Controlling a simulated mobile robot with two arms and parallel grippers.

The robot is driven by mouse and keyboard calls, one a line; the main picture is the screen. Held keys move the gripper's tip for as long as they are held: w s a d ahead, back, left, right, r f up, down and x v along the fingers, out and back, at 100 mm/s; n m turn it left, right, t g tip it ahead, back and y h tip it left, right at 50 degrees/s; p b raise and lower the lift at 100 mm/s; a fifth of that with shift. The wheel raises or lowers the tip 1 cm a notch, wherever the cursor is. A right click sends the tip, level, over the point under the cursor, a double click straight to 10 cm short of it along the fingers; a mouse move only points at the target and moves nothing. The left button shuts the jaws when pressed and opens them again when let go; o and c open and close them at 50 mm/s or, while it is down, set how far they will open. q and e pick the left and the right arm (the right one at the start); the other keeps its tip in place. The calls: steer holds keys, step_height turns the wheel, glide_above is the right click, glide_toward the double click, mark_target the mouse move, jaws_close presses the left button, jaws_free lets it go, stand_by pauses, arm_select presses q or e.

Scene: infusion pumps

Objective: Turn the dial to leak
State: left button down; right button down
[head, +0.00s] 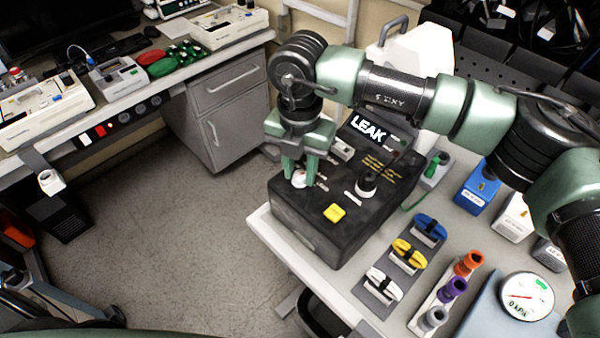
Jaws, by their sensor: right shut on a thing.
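The black tester box (310,228) stands on the right-hand table, and its lit display (368,128) reads LEAK. My right gripper (299,176) points down at the left part of the box's top, with its fingers shut on a dial (299,179). Only a pale, reddish bit of this dial shows between the fingers; its pointer and most of its markings are hidden. My left gripper is not in view.
Blue, yellow and white clamps (409,252) lie in front of the box. Coloured connectors (453,289) and a round gauge (526,296) are at the right. A workbench (150,95) with devices stands at the left. Open floor (170,240) lies between.

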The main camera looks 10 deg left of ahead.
mark_target(300, 174)
stand_by(0.4)
steer(key=c, duration=1.1)
jaws_free()
step_height(300, 174, up, 7)
steer(key=shift+f+b, duration=0.1)
steer(key=shift+b, duration=1)
steer(key=shift+r, duration=0.6)
steer(key=shift+a+f, duration=0.1)
